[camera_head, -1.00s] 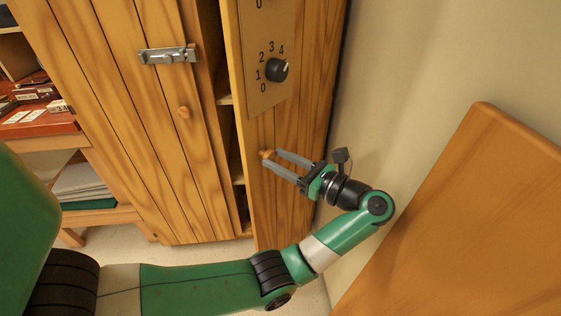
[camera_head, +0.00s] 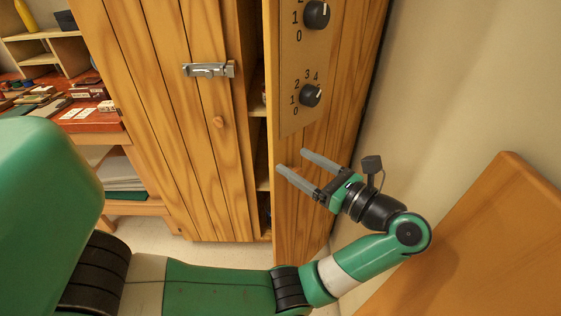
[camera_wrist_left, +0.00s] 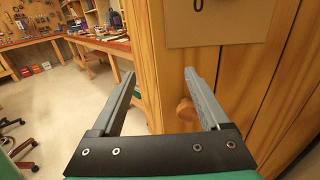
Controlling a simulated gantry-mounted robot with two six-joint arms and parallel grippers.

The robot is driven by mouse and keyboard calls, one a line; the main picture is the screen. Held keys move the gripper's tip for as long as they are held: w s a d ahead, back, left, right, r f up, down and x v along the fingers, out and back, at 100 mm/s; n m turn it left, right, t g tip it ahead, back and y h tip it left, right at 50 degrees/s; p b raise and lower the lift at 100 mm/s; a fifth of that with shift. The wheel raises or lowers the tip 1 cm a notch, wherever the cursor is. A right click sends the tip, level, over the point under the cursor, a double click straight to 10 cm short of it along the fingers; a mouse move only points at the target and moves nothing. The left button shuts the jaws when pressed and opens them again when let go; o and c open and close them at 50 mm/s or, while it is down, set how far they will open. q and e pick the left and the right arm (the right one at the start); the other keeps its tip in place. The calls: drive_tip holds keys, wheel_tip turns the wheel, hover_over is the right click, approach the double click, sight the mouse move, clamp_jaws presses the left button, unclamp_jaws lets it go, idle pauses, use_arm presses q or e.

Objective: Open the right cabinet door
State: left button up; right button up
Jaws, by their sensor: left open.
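The right cabinet door (camera_head: 300,220) is a wooden plank door carrying a dial panel. It stands ajar, with a dark gap and shelf edges showing beside its left edge. Its round wooden knob (camera_wrist_left: 184,112) shows in the left wrist view, partly behind the right finger; I cannot make it out in the head view. My left gripper (camera_head: 292,162) is open in front of this door, its fingertips near the door's left edge. Both fingers also show in the left wrist view (camera_wrist_left: 160,75), with nothing clasped between them. My right gripper is not seen.
The left cabinet door (camera_head: 165,130) has a metal latch (camera_head: 208,70) and a wooden knob (camera_head: 218,122). A tilted wooden panel (camera_head: 480,250) stands at the lower right by the plain wall. A cluttered red-topped bench (camera_head: 95,122) is at the left.

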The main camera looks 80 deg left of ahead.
use_arm(q)
drive_tip(key=s+d+r+p, duration=0.3)
drive_tip(key=s+d+r, duration=0.1)
drive_tip(key=d, duration=0.3)
drive_tip(key=shift+s+d+r, duration=0.35)
drive_tip(key=shift+s+d, duration=0.05)
drive_tip(key=shift+s, duration=0.5)
